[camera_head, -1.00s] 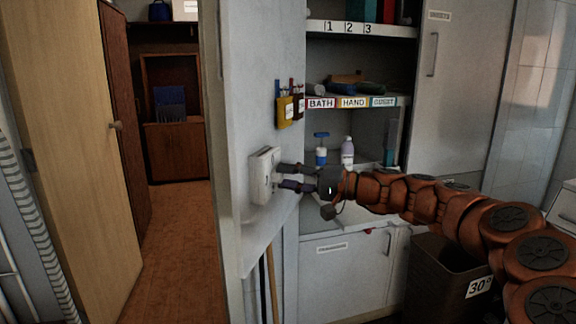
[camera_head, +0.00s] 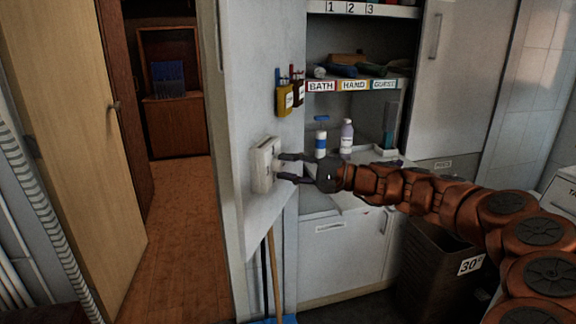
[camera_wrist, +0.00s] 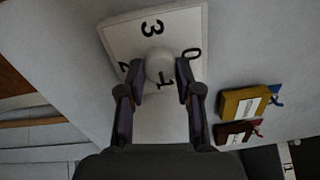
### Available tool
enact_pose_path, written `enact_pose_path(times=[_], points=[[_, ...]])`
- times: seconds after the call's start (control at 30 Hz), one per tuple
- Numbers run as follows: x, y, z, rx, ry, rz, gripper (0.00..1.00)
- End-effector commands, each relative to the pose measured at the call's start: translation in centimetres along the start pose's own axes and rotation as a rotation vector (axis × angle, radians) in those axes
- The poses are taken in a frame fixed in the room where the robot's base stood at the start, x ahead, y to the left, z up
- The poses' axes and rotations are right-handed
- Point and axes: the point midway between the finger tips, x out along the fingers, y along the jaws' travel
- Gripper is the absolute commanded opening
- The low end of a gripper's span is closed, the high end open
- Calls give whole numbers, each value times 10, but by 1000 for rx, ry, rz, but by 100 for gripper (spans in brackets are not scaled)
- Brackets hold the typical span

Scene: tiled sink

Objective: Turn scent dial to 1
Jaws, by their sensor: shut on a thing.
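A white wall box (camera_head: 263,165) with the scent dial is fixed to the side panel in the head view. In the wrist view, the box (camera_wrist: 118,33) shows the figures 3, 2, 0 and 1 around a round pale knob (camera_wrist: 158,64). My gripper (camera_head: 281,167) reaches the box from the right. In the wrist view, its two fingers (camera_wrist: 160,75) are shut on the knob, one on each side. The 1 shows between the fingertips and the 2 is partly hidden by a finger. I cannot make out a pointer on the knob.
Bottles (camera_head: 346,136) stand in the shelf niche behind my gripper. A broom handle (camera_head: 274,270) leans below. A dark bin (camera_head: 436,275) stands under my arm. An open doorway is at left.

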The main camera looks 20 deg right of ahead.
Motion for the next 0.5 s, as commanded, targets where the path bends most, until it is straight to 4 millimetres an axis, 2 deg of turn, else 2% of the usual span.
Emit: enact_pose_path(times=[0.27,0.3,0.5], points=[[0,0,0,0,1,-1,0],[0,0,0,0,1,-1,38],[0,0,0,-1,0,0,59]])
